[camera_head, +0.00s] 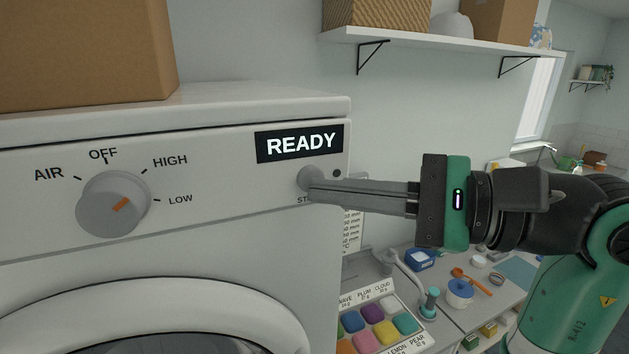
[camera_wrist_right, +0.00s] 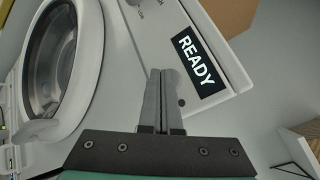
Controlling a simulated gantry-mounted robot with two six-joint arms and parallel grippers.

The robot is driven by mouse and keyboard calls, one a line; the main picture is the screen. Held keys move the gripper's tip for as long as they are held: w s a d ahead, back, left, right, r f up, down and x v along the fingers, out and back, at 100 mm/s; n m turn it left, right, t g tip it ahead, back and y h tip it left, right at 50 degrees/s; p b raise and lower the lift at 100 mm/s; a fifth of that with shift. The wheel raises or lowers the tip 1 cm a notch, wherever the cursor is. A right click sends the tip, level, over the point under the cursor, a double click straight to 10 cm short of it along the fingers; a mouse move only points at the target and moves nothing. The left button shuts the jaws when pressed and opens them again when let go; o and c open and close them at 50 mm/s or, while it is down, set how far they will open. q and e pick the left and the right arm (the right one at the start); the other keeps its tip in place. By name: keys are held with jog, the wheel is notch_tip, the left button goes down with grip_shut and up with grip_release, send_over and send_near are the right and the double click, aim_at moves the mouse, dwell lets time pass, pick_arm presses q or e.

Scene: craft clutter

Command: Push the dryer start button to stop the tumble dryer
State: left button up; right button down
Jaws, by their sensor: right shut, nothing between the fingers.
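The white tumble dryer (camera_head: 230,180) fills the left of the head view and also shows in the right wrist view (camera_wrist_right: 112,60). Its dark display (camera_head: 300,142) reads READY. The dryer start button (camera_head: 306,178) is a round grey button below the display, partly covered by my right gripper. My right gripper (camera_head: 312,190) is shut and empty, its fingertips at the button; I cannot tell whether they press it. In the right wrist view the shut fingers (camera_wrist_right: 163,76) hide the button. My left gripper is not in view.
A cardboard box (camera_head: 85,50) stands on the dryer. A shelf (camera_head: 440,42) hangs above. A worktop with a colour tray (camera_head: 372,322) and a blue-lidded tub (camera_head: 460,291) lies below my right arm.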

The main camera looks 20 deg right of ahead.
jog(key=shift+s, duration=0.25)
jog(key=s+b, duration=0.2)
jog(key=s, duration=0.4)
dwell(0.8)
